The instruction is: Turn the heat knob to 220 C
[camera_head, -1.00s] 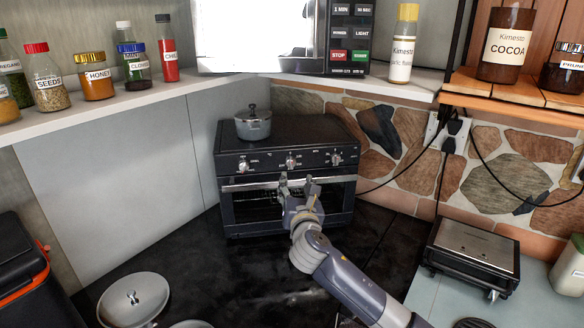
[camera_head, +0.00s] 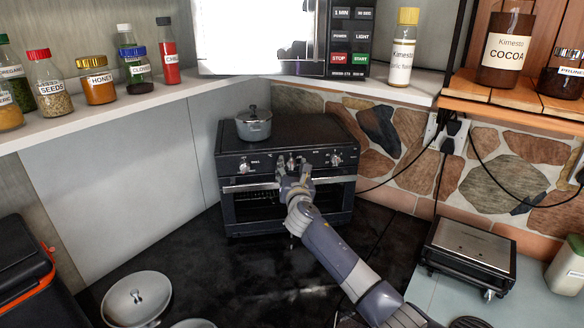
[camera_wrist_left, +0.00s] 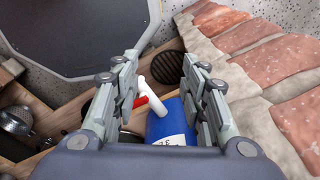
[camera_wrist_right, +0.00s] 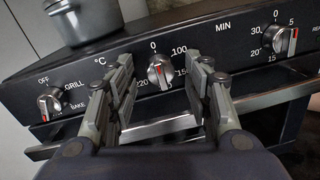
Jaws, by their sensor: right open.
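The black toaster oven (camera_head: 240,208) stands on the dark counter with three knobs on its front panel. The heat knob (camera_wrist_right: 160,72) is the middle one, marked °C with 0, 100 and 220 around it; its red mark looks turned up, near the 0. In the head view the knob is largely behind my right fingertips. My right gripper (camera_head: 293,172) is open in front of the oven, its fingers (camera_wrist_right: 158,92) on either side of the heat knob and seemingly short of it. My left gripper (camera_wrist_left: 158,85) shows only in its wrist view, open and empty.
The grill knob (camera_wrist_right: 50,102) and the minutes knob (camera_wrist_right: 280,40) flank the heat knob. The oven door handle (camera_head: 250,187) runs just below. A grey pot (camera_head: 254,128) sits on top. A blue container (camera_wrist_left: 170,122) lies beyond my left fingers.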

